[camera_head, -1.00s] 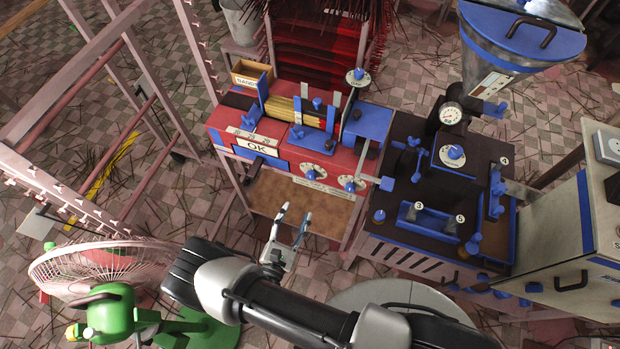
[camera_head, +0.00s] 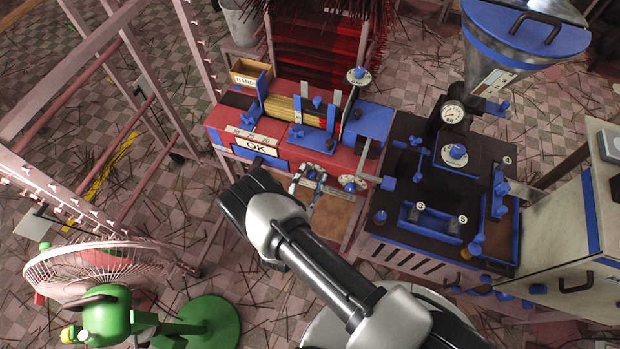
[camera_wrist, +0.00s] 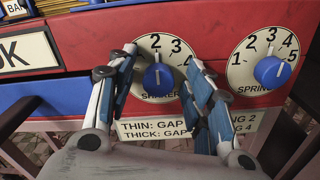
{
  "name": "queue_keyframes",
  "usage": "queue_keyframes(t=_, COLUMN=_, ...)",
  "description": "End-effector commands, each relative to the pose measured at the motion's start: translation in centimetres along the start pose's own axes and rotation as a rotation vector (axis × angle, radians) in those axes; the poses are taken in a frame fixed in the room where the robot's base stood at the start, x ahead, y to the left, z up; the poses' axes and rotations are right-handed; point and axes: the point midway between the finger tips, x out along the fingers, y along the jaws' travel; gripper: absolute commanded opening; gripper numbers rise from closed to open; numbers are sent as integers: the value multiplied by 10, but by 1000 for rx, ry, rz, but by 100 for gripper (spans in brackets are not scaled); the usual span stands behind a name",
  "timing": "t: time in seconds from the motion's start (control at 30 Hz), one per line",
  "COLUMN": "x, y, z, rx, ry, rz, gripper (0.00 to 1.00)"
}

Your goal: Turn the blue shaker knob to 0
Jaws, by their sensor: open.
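The blue shaker knob (camera_wrist: 158,78) sits on a round white dial on the red panel in the wrist view. Its white mark points up, close to the 2. Numbers 2, 3 and 4 show; the dial's lower sides, where 0 may be, are hidden by my fingers. Part of the "SHAKER" label is covered. My gripper (camera_wrist: 163,62) is open, with one finger left and one right of the knob. I cannot tell whether either finger touches it. In the head view, my gripper (camera_head: 307,176) is in front of the left dial on the red machine.
The blue spring knob (camera_wrist: 270,70) is close on the right, its dial marked up to 5. A white gap label (camera_wrist: 155,128) lies below the shaker dial. A green fan (camera_head: 100,270) stands at lower left. A dark machine (camera_head: 410,250) stands on the right.

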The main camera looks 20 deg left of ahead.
Motion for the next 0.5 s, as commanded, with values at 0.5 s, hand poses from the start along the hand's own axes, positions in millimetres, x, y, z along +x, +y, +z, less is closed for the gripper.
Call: queue_keyframes(t=0.5, x=0, y=0, z=0, rx=0, ry=0, rz=0, gripper=17)
